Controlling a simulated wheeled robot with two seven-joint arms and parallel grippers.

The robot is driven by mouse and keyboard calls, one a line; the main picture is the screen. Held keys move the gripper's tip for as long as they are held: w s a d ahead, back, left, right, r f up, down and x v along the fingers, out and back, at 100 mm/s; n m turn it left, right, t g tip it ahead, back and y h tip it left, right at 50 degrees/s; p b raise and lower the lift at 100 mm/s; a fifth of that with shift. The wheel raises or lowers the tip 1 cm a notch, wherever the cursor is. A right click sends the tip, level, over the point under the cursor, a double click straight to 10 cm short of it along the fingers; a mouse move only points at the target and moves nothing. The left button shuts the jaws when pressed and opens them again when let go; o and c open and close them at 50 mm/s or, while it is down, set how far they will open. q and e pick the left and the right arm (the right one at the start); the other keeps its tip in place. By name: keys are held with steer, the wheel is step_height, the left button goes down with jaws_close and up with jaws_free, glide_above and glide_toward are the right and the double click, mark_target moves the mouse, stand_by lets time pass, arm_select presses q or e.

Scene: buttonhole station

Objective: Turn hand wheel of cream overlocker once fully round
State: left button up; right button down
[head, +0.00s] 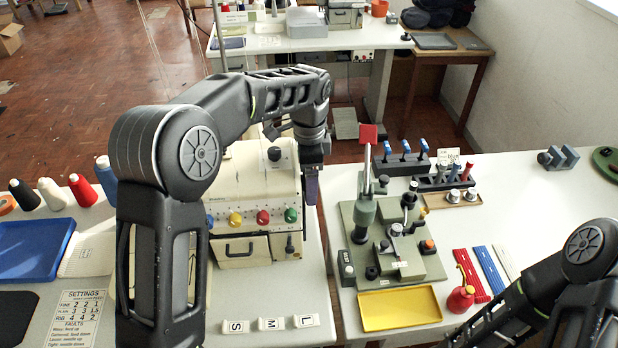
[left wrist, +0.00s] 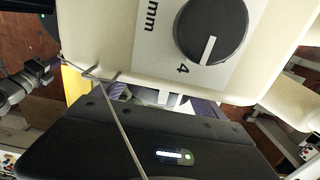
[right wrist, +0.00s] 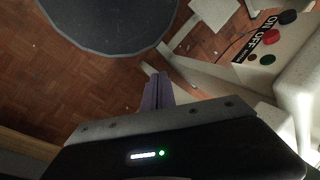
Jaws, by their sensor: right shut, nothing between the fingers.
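The cream overlocker (head: 250,180) stands on the left table, with yellow, red and green knobs on its front. Its side with a dark dial (left wrist: 211,30) marked "4" and "mm" fills the top of the left wrist view. I cannot make out the hand wheel; my left arm and gripper cover part of the machine's right side. My left gripper (head: 312,188) points down beside that side. Its purple fingers (left wrist: 160,97) look apart in the left wrist view, with a pale part between them. My right gripper (right wrist: 157,92) is shut and empty over the floor, out of the head view.
A green fixture plate (head: 390,240) with posts and a red flag stands right of the overlocker. A yellow tray (head: 400,308) and red oil can (head: 461,298) lie in front. A blue tray (head: 35,250) and thread cones are at left. An ON/OFF box (right wrist: 270,40) is near my right gripper.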

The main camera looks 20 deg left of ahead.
arm_select(q)
steer(key=c, duration=0.7)
steer(key=g+p, duration=0.1)
steer(key=p, duration=0.2)
steer(key=shift+r, duration=0.25)
steer(key=shift+c, duration=0.4)
steer(key=shift+w+f+h, duration=0.1)
steer(key=shift+f+h, duration=0.05)
steer(key=shift+h, duration=0.15)
steer(key=shift+f, duration=0.1)
steer(key=o, duration=1.3)
